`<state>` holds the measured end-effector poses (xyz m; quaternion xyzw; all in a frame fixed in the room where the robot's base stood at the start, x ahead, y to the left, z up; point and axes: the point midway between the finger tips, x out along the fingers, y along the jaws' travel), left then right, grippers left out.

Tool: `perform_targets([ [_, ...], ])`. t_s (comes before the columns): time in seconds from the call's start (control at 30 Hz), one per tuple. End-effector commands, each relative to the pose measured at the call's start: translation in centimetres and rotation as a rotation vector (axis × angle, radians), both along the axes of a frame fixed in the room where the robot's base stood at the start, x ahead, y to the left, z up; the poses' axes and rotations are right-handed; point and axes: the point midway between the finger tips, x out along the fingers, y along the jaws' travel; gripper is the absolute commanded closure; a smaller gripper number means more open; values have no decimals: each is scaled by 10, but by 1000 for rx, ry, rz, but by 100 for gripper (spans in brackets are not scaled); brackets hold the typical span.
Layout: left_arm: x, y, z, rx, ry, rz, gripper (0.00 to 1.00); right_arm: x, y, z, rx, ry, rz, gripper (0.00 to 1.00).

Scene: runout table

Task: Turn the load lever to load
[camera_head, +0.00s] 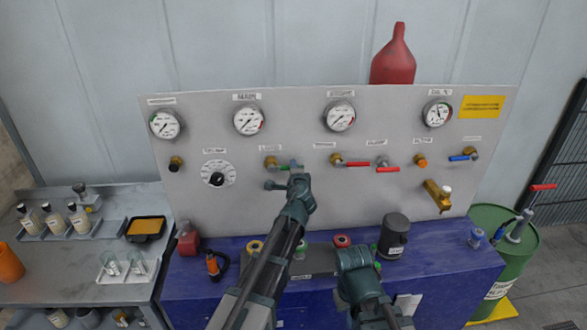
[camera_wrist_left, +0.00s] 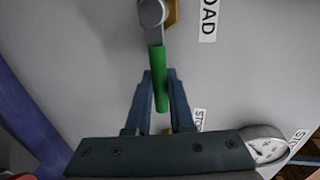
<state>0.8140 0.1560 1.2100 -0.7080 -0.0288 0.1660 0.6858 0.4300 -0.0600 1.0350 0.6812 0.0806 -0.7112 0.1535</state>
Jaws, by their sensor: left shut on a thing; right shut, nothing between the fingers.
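The load lever is a green handle (camera_head: 284,166) on a brass valve (camera_head: 270,162) under the LOAD label on the grey panel. It points to the right in the head view. My left gripper (camera_head: 297,174) is at the handle's right end and hides part of it. In the left wrist view my left gripper's fingers (camera_wrist_left: 160,92) are closed on both sides of the green handle (camera_wrist_left: 159,62), and the LOAD label (camera_wrist_left: 208,19) is beside the valve. My right gripper (camera_head: 352,256) is shut and empty, low over the blue bench.
Red levers (camera_head: 357,164) sit to the right on the panel, below pressure gauges (camera_head: 340,116). A dial (camera_head: 218,174) is to the left. The blue bench (camera_head: 440,260) holds a dark cylinder (camera_head: 394,236) close to the right gripper. A side table (camera_head: 60,277) stands left.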

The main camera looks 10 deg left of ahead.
Motion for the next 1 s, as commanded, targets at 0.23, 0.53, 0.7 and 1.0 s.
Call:
perform_targets([
  [0.23,0,0,0,-3,-2,0,100,0,0,0,0,0,0,100],
  [0.53,0,0,0,-1,-1,0,49,0,0,0,0,0,0,100],
  [0.7,0,0,0,-1,0,0,49,0,0,0,0,0,0,100],
  [1.0,-37,-9,9,0,-1,-1,49,0,0,9,0,0,0,100],
])
